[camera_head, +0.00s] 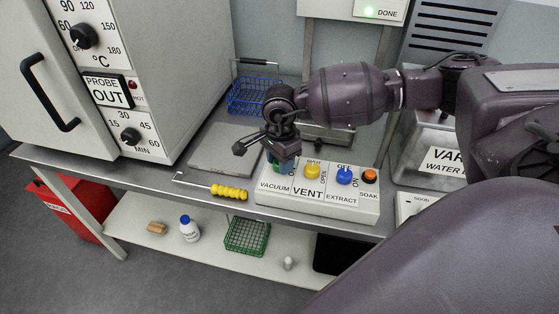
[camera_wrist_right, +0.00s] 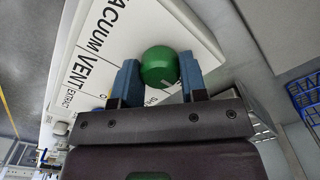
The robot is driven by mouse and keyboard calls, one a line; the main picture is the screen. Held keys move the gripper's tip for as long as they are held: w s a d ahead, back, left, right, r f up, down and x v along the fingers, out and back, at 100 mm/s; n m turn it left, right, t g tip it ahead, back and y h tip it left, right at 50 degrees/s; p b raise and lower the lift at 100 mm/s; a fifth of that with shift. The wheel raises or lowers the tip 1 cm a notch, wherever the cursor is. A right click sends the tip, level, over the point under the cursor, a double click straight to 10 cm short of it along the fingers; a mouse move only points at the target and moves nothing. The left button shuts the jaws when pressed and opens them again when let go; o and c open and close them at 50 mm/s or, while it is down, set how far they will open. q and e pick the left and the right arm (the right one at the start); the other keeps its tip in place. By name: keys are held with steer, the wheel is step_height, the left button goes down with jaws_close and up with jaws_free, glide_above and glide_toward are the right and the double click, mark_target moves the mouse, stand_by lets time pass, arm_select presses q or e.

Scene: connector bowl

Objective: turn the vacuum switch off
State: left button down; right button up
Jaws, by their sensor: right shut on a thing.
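The vacuum switch is a round green knob (camera_wrist_right: 160,65) on a white control panel (camera_head: 310,205), at the panel's left end beside the label VACUUM. In the right wrist view it sits between the two blue fingers of my right gripper (camera_wrist_right: 159,76), which is shut on it. In the head view my right gripper (camera_head: 280,160) comes down over the knob and hides most of it, so its pointing direction cannot be read. My left gripper is not in view.
A yellow VENT knob (camera_head: 312,171), a blue EXTRACT knob (camera_head: 344,176) and an orange SOAK button (camera_head: 370,176) stand close to the right on the panel. A yellow-handled tool (camera_head: 229,192) lies left of it. A blue wire basket (camera_head: 256,95) stands behind.

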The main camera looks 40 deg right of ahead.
stand_by(0.4)
steer(key=o, duration=0.9)
step_height(320, 180, up, 11)
steer(key=shift+f+p, duration=0.1)
steer(key=shift+p, duration=0.25)
